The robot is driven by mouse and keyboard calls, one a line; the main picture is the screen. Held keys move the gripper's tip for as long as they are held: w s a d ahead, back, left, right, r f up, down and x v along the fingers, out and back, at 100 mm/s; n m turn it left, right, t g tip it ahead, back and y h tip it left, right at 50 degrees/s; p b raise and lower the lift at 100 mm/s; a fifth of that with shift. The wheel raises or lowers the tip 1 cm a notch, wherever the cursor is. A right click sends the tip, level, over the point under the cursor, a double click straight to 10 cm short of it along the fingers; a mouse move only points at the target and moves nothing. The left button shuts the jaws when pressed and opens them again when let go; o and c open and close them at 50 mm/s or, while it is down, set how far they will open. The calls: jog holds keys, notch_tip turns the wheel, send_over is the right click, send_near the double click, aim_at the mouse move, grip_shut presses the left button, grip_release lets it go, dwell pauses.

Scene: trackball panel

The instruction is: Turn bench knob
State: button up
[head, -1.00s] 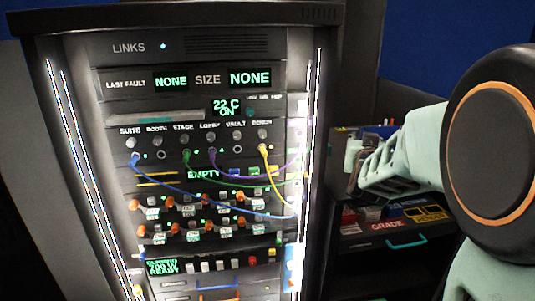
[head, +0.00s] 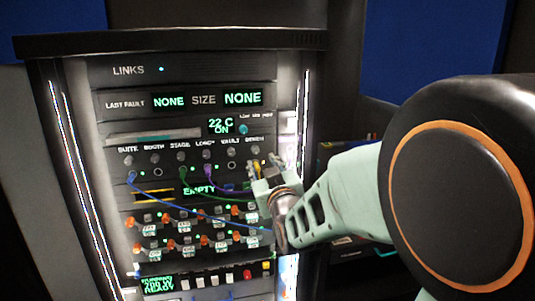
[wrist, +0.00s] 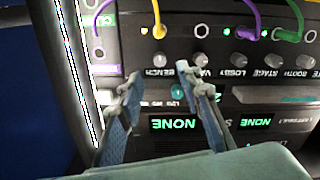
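The bench knob (wrist: 158,60) is a small grey knob above the upside-down BENCH label in the wrist view. It is the end knob of a row on the dark rack. My gripper (wrist: 163,78) is open, with one finger on each side of the picture and nothing between the tips. The bench knob shows just beyond the gap between the tips, apparently untouched. In the head view my gripper (head: 267,170) is in front of the rack's right side, just below the BENCH label. It partly covers the area around that knob.
The vault knob (wrist: 201,59) is beside the bench knob. A small teal knob (wrist: 177,91) shows between the fingers, near the 22 C display (head: 220,125). A yellow cable (wrist: 158,14) is plugged in close by. Purple, green and blue cables hang across the rack. A light strip (head: 297,110) edges it.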

aim_at(256, 152)
jog(key=p+x, duration=0.1)
jog(key=x, duration=0.7)
grip_shut()
